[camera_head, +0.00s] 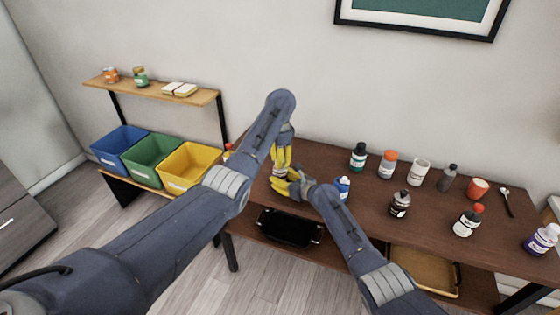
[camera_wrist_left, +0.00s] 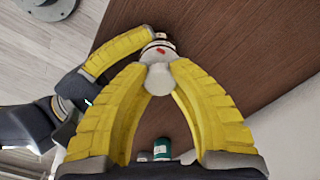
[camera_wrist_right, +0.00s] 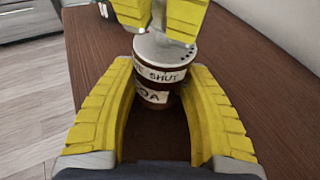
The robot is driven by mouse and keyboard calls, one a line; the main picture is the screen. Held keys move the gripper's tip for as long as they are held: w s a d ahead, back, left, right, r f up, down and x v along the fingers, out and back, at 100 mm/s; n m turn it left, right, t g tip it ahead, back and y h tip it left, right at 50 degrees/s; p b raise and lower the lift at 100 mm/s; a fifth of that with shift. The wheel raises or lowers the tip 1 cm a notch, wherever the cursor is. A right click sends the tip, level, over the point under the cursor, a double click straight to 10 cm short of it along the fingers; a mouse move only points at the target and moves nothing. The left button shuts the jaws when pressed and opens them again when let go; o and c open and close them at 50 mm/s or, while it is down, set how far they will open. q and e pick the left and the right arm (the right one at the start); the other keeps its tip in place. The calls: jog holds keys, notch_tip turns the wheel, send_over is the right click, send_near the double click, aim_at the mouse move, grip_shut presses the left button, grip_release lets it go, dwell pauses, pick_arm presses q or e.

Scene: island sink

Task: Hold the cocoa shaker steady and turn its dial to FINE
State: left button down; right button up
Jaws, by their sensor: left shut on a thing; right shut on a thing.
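The cocoa shaker (camera_wrist_right: 158,75) stands upright on the brown table, a dark brown jar with a pale grey lid with small holes. Its upper white band reads "SHUT" after a partly hidden word ending in E; the lower label ends in "OA". My right gripper (camera_wrist_right: 160,82) is shut around the jar body from the side. My left gripper (camera_head: 281,166) comes down from above, shut on the shaker's top; its fingers also show in the right wrist view. A small red mark shows on the shaker (camera_wrist_left: 160,50) in the left wrist view. In the head view, the grippers mostly hide the shaker.
A red cup (camera_head: 478,188) and spoon (camera_head: 507,201) are farther right. An orange-capped item (camera_head: 229,150) shows behind my left arm. Blue, green and yellow bins (camera_head: 187,168) stand left.

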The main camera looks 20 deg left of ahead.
pick_arm(q)
jog(key=c, duration=1)
grip_release()
notch_tip(320, 180, up, 12)
jog(key=shift+f, duration=0.1)
dwell(0.3)
pick_arm(e)
jog(key=o, duration=1.3)
